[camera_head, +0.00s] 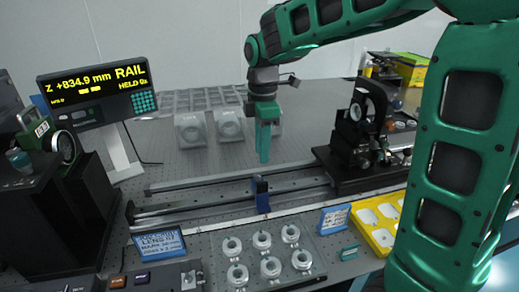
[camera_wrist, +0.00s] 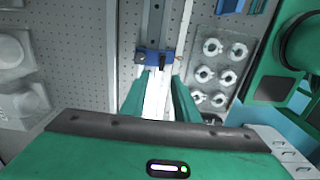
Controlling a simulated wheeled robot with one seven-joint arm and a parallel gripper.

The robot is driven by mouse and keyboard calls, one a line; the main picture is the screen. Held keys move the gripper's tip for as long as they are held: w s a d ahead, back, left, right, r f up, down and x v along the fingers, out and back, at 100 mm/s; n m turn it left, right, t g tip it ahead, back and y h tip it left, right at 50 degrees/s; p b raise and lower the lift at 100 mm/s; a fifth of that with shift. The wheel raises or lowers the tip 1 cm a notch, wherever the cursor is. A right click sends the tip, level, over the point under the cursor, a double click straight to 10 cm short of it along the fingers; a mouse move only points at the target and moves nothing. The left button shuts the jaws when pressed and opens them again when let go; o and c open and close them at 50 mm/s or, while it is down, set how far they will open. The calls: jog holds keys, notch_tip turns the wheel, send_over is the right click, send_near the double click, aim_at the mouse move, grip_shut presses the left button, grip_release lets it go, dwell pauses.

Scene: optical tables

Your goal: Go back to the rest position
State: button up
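My gripper (camera_head: 264,155) hangs pointing down above the optical rail (camera_head: 225,184), at the end of my green arm. In the wrist view its two green fingers (camera_wrist: 159,97) stand apart with nothing held between them. A blue carrier (camera_head: 262,195) sits on the rail, just below and in front of the fingertips, and appears apart from them. In the wrist view the blue carrier (camera_wrist: 155,57) shows just beyond the fingertips.
A display reading "RAIL" and "HELD" (camera_head: 98,84) stands at left. A tray of ring-shaped parts (camera_head: 245,283) lies in front. A dark optical assembly (camera_head: 362,130) stands right of the gripper, and clear holders (camera_head: 190,130) stand behind. A yellow tray (camera_head: 375,238) lies at right.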

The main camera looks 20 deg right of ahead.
jog(key=s+d+m, duration=1.1)
jog(key=s+d, duration=0.1)
jog(key=d, duration=0.2)
jog(key=s+d+f+m, duration=0.2)
jog(key=s+m, duration=0.4)
jog(key=s, duration=0.2)
jog(key=s+d+f+m, duration=0.2)
jog(key=s+d+m, duration=0.1)
jog(key=s+m, duration=0.3)
jog(key=shift+s+d+f+m, duration=0.3)
jog(key=shift+s+f, duration=0.05)
jog(key=shift+s, duration=0.85)
jog(key=shift+w+f, duration=0.25)
jog(key=shift+w, duration=0.45)
jog(key=shift+o, duration=0.6)
